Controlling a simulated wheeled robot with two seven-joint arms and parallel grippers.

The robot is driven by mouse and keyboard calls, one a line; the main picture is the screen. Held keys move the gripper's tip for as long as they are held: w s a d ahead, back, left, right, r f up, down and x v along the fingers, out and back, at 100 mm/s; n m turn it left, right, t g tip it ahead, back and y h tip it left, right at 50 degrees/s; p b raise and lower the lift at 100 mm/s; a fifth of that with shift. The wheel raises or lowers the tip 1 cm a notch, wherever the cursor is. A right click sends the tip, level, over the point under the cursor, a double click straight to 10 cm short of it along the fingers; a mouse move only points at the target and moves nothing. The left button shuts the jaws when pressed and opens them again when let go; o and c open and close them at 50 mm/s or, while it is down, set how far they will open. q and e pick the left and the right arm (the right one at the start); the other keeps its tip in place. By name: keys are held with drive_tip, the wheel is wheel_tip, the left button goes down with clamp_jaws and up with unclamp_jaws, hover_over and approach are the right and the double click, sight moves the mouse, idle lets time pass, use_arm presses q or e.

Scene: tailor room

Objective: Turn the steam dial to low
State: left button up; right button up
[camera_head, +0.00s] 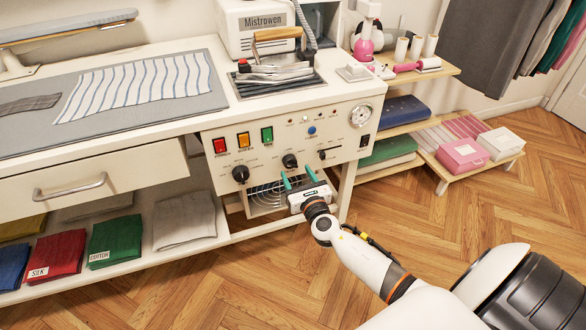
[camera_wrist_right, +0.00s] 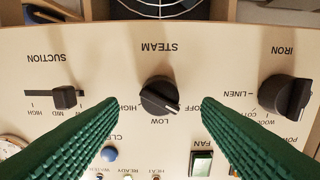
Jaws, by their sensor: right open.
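The steam dial (camera_head: 290,161) is a black knob in the middle of the cream control panel. In the right wrist view, which sees the panel upside down, the steam dial (camera_wrist_right: 160,97) has LOW printed below it, HIGH to its left and OFF to its right. Its white mark seems to point toward OFF. My right gripper (camera_head: 298,176) is open and empty just in front of and below the dial. Its green fingers (camera_wrist_right: 160,103) stand on either side of the dial in the wrist view, with gaps. My left gripper is not in view.
The iron dial (camera_wrist_right: 286,96) and the suction slider (camera_wrist_right: 64,97) flank the steam dial. Coloured switches (camera_head: 243,139), a blue button (camera_head: 311,130) and a gauge (camera_head: 361,115) sit above. An iron (camera_head: 275,70) rests on the table.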

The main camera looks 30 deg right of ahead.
sight(292, 167)
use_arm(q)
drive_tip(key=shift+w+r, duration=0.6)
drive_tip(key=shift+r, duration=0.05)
use_arm(e)
drive_tip(key=shift+x, duration=1.9)
drive_tip(key=c, duration=1)
use_arm(q)
drive_tip(key=shift+b, duration=0.35)
use_arm(e)
drive_tip(key=m+b, duration=0.3)
drive_tip(key=m, duration=0.5)
drive_tip(key=shift+f, duration=0.1)
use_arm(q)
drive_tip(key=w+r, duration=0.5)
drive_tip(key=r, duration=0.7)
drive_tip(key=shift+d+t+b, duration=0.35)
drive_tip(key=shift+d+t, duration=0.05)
use_arm(e)
drive_tip(key=shift+m, duration=1.7)
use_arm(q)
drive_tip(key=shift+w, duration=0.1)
